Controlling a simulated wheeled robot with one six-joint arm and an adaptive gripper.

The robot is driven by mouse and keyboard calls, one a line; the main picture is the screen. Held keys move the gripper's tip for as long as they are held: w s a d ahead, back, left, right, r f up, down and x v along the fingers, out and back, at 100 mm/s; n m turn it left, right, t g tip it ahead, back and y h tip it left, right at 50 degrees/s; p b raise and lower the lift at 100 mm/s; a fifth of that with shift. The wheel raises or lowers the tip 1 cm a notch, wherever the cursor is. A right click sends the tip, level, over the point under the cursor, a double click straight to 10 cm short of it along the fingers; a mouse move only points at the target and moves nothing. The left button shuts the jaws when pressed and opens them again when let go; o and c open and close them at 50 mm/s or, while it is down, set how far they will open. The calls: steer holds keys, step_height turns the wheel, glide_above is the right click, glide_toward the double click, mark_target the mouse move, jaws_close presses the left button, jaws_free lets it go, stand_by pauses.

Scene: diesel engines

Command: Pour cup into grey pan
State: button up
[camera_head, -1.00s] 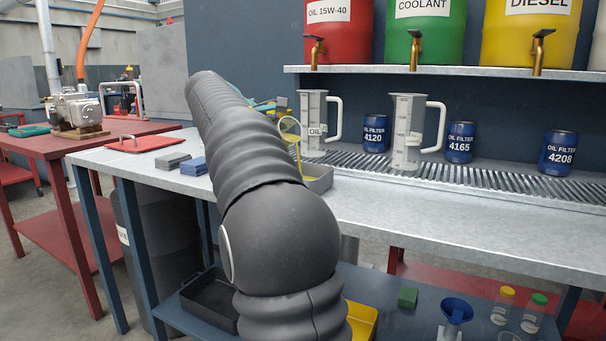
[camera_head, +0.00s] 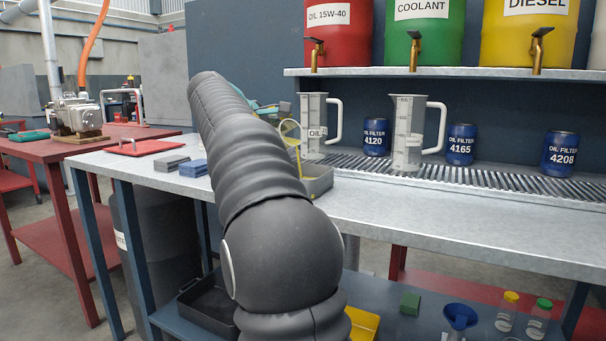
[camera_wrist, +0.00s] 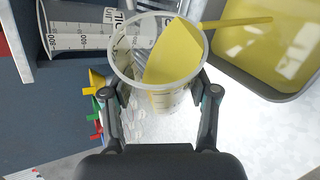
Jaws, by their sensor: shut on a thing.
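In the wrist view, my gripper (camera_wrist: 160,96) is shut on a clear cup (camera_wrist: 122,60), with one finger on each side. The cup holds yellow liquid (camera_wrist: 172,65), whose surface slants towards the rim. A thin yellow strip (camera_wrist: 235,22), looking like a stream of liquid, runs from the rim into the grey pan (camera_wrist: 248,86). Yellow liquid covers the pan's floor.
Blue oil filters (camera_head: 460,145) stand along the grating. Blue and grey blocks (camera_head: 194,169) lie left of my arm. The bench front right (camera_head: 450,218) is clear.

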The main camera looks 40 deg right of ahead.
steer(key=shift+s+r+m+t+b, duration=0.1)
steer(key=shift+r+m+t+b, duration=0.35)
steer(key=shift+b, duration=1.2)
steer(key=shift+s+f+m+t+b, duration=0.5)
steer(key=shift+s+b, duration=0.25)
steer(key=shift+b, duration=1.05)
steer(key=shift+s+r+m+t+h, duration=0.25)
steer(key=shift+r+m+t+h, duration=0.2)
steer(key=shift+m+t, duration=0.1)
stand_by(0.7)
steer(key=shift+s+f, duration=0.1)
stand_by(0.4)
